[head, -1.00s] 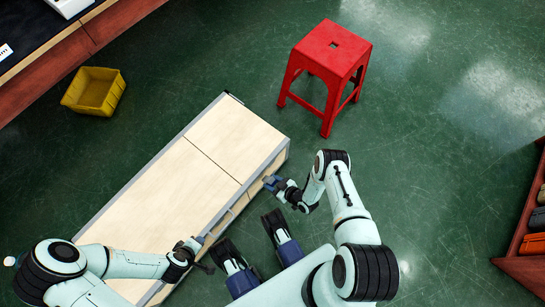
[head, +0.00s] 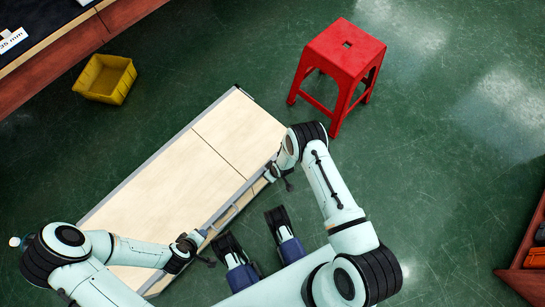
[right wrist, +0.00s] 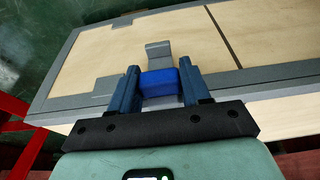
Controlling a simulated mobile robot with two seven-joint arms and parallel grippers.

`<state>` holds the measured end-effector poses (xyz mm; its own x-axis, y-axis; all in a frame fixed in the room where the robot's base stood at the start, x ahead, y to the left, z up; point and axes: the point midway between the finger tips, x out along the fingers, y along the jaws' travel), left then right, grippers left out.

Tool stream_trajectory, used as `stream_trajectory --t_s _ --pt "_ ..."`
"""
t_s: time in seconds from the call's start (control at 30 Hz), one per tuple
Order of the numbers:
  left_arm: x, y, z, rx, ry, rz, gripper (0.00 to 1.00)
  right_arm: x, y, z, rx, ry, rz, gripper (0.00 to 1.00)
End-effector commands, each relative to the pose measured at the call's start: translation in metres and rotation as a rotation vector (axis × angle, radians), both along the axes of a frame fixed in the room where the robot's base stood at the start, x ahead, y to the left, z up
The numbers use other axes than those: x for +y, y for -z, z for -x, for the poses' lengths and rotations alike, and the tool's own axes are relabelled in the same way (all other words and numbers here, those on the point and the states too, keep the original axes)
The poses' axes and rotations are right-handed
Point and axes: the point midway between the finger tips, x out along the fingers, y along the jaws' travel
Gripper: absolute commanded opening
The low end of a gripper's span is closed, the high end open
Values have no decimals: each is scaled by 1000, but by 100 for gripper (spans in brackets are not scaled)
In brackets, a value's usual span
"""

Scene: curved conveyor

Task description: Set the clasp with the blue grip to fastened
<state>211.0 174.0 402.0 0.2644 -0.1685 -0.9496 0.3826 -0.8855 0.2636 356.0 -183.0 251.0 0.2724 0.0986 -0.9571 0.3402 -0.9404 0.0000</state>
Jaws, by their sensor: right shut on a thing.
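The clasp's blue grip (right wrist: 160,84) sits between the fingers of my right gripper (right wrist: 157,85) in the right wrist view, and the gripper is shut on it. A grey bracket (right wrist: 158,53) shows just beyond the grip, against the pale panel of a long case (right wrist: 205,50). In the head view my right gripper (head: 271,174) is at the case's right long edge, partly covered by its own arm. My left gripper (head: 192,243) is at the same edge, lower down. Its fingers are too small there to tell open from shut.
The long pale case (head: 190,170) with grey edges lies on the green floor. A red stool (head: 345,55) stands beyond its far end. A yellow bin (head: 104,78) is at the upper left, beside a dark-topped table (head: 45,45). A shelf (head: 525,260) is at the right edge.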

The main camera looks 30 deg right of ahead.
Motion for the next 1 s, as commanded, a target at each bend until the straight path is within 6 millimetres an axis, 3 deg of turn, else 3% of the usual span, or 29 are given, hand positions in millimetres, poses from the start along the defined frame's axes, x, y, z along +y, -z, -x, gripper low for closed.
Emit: stream_trajectory --t_s 0.63,0.67,0.7,1.0 --pt "3 5 -4 -9 -6 -7 43 -1 1 0 51 0 18 0" --pt "3 4 -4 -9 -6 -7 43 -1 1 0 51 0 18 57" --pt "3 5 -4 -9 -6 -7 43 -1 1 0 50 0 18 68" --pt "3 4 -4 -8 -5 -6 43 0 0 -1 46 -1 17 68"
